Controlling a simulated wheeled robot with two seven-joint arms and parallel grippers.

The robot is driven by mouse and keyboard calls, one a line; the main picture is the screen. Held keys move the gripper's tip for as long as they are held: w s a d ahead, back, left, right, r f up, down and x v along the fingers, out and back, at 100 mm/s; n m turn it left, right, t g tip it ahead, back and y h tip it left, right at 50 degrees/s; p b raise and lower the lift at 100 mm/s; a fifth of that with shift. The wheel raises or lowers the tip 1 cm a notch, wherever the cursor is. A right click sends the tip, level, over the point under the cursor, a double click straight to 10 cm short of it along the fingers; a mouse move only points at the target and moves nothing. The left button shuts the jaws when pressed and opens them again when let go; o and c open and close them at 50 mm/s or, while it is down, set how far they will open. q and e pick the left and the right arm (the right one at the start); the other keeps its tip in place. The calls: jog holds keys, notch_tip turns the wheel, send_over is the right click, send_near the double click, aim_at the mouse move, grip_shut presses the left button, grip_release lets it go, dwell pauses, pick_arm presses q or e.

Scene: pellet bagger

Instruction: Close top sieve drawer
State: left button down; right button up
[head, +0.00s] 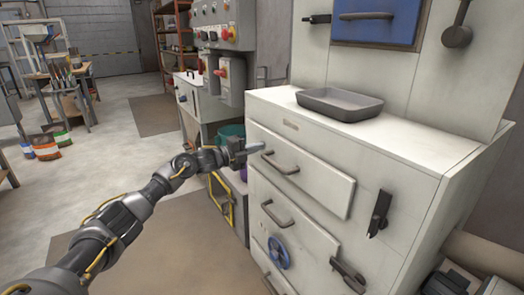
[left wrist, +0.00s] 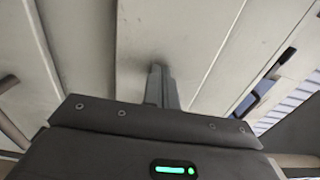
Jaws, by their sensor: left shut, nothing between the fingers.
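The top sieve drawer (head: 325,184) is a pale panel with a dark bar handle (head: 280,164), in the upper front of the white cabinet. Its front stands slightly proud of the cabinet face; how far is hard to tell. My left gripper (head: 256,148) is shut and empty, at the upper left end of this drawer front, beside the handle. In the left wrist view the shut fingers (left wrist: 159,80) point at a pale panel (left wrist: 165,35), very close to it; whether they touch cannot be told. My right gripper is not in view.
Below is another drawer with a bar handle (head: 277,214) and a blue handwheel (head: 278,252). Dark latches (head: 379,213) sit on the cabinet's right side. A grey tray (head: 340,104) stands on top. A control box (head: 228,75) is behind my left gripper.

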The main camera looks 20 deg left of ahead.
pick_arm(q)
jog(key=shift+w+d+r, duration=0.1)
jog(key=shift+d+r, duration=0.1)
jog(key=shift+r, duration=0.15)
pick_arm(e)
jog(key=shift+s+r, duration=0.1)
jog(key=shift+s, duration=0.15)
pick_arm(q)
jog(key=p+v, duration=0.1)
jog(key=v, duration=1)
jog(key=shift+f, duration=0.3)
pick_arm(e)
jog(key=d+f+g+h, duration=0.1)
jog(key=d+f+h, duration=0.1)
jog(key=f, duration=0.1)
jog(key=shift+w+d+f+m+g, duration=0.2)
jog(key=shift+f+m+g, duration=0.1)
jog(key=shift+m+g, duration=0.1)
pick_arm(q)
jog(key=shift+a, duration=0.15)
